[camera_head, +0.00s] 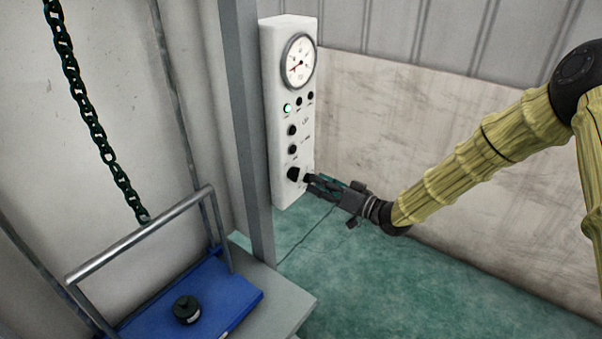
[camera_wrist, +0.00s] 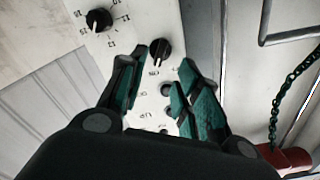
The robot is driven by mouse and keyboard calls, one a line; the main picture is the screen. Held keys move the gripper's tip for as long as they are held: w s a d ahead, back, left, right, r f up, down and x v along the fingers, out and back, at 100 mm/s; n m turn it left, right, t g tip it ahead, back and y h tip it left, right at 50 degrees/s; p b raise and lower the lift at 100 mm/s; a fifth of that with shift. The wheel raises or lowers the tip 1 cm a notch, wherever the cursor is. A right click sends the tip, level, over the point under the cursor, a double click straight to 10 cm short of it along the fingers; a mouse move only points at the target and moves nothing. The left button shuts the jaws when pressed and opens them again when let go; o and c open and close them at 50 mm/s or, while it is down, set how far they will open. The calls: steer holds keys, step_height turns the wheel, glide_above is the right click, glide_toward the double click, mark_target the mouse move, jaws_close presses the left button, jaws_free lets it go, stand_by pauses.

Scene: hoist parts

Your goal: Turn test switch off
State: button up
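The white control panel (camera_head: 278,130) carries a gauge, lights, buttons and black knobs. My gripper (camera_head: 309,181) is at the panel's lower part, coming from the right, with its tips close to a black knob (camera_head: 293,174). In the wrist view the panel (camera_wrist: 143,15) appears upside down. A black rotary switch (camera_wrist: 160,50) with a white pointer line and an "ON" mark lies between and just beyond the tips of my open gripper (camera_wrist: 163,62). I see a gap on both sides of it. Which knob is the test switch is not clearly labelled.
A second black knob (camera_wrist: 97,20) with a numbered scale is beside the switch. A grey post (camera_head: 250,130) stands left of the panel. A blue platform (camera_head: 225,287) with a black weight (camera_head: 187,309) and a hanging chain (camera_head: 85,95) are further left. The green floor is clear.

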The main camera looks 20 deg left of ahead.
mark_target(299, 174)
steer(key=p+x, duration=0.2)
steer(key=x, duration=0.5)
steer(key=shift+a, duration=0.1)
steer(key=shift+c, duration=0.5)
jaws_close()
